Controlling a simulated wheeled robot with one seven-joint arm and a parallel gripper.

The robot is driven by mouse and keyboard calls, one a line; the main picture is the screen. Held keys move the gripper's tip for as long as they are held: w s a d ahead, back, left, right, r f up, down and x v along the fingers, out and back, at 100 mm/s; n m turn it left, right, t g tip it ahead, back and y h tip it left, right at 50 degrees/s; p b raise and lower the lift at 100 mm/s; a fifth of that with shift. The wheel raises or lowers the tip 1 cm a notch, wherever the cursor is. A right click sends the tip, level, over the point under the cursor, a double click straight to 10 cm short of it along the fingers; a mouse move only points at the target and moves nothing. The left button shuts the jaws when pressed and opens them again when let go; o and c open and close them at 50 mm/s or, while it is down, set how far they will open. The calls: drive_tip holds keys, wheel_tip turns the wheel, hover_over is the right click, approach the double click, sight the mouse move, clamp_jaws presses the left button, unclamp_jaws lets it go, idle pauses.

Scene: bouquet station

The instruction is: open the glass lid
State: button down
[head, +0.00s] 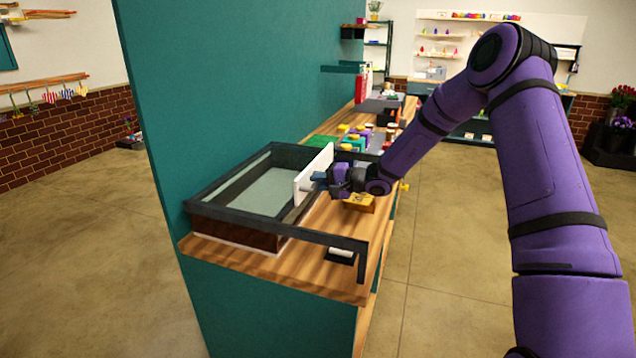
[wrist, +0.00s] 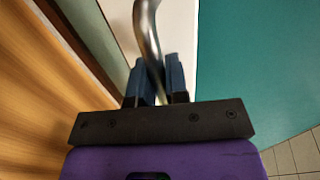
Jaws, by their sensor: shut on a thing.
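A dark-framed case (head: 225,237) sits on the wooden counter against the teal wall. A pale grey-green surface (head: 262,192) shows inside its frame; I cannot tell whether it is the glass or the floor of the case. A white panel (head: 306,180) stands upright at the frame's right side. My gripper (head: 320,181) is at this panel, reaching in from the right. In the wrist view my gripper (wrist: 158,82) is shut on a curved metal handle (wrist: 147,30), with the white panel (wrist: 179,30) behind it. The handle's lower end is hidden between the fingers.
A dark rail (head: 325,240) runs along the counter's front edge beyond the case. A small yellow-orange block (head: 360,203) lies under my wrist. Several coloured items (head: 357,138) stand farther back on the counter. The teal wall (head: 215,90) rises behind the case.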

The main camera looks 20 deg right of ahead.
drive_tip(key=f+v, duration=0.2)
drive_tip(key=v, duration=0.9)
drive_tip(key=f+v, duration=0.2)
drive_tip(key=v, duration=0.9)
drive_tip(key=shift+s+d+f, duration=0.3)
drive_tip(key=shift+s+d, duration=0.05)
drive_tip(key=shift+d, duration=0.15)
drive_tip(key=c, duration=1.2)
unclamp_jaws()
drive_tip(key=shift+o, duration=0.2)
drive_tip(key=v, duration=1.1)
drive_tip(key=shift+a, duration=0.1)
